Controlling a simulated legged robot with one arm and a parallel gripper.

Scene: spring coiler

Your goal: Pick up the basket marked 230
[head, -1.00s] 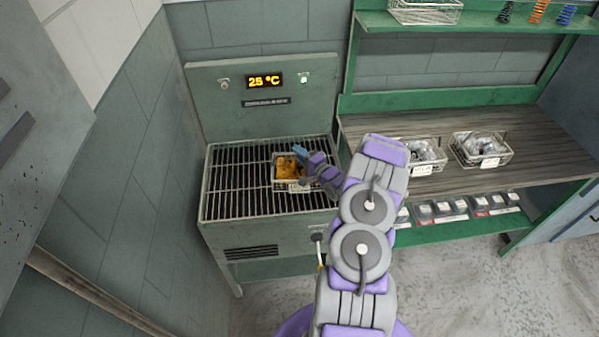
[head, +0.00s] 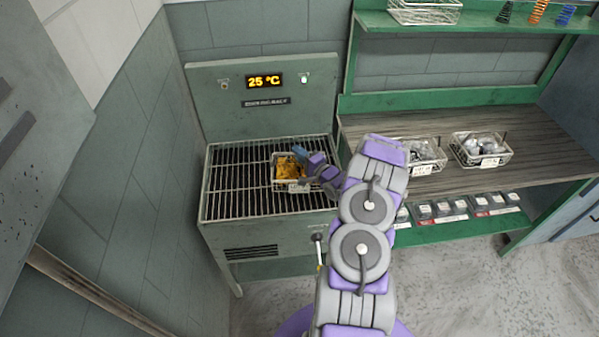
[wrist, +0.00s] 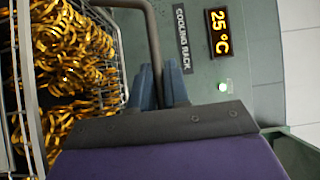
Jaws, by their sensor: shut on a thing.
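A wire basket (head: 278,182) of golden-orange coiled parts sits on the cooling rack in the head view. A pale tag (head: 298,187) is on its front, too small to read. The basket also fills the left side of the wrist view (wrist: 20,75), full of shiny gold coils. My gripper (head: 300,154) is at the basket's right side. In the wrist view, the blue fingers of my gripper (wrist: 161,75) are shut around the basket's dark bar handle (wrist: 151,35). The fingers hide part of the handle.
The slatted cooling rack (head: 235,185) has free room left of the basket; its display reads 25 °C. Two wire baskets of grey parts (head: 481,150) stand on the wooden bench (head: 540,150) to the right. A green shelf (head: 480,20) is above.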

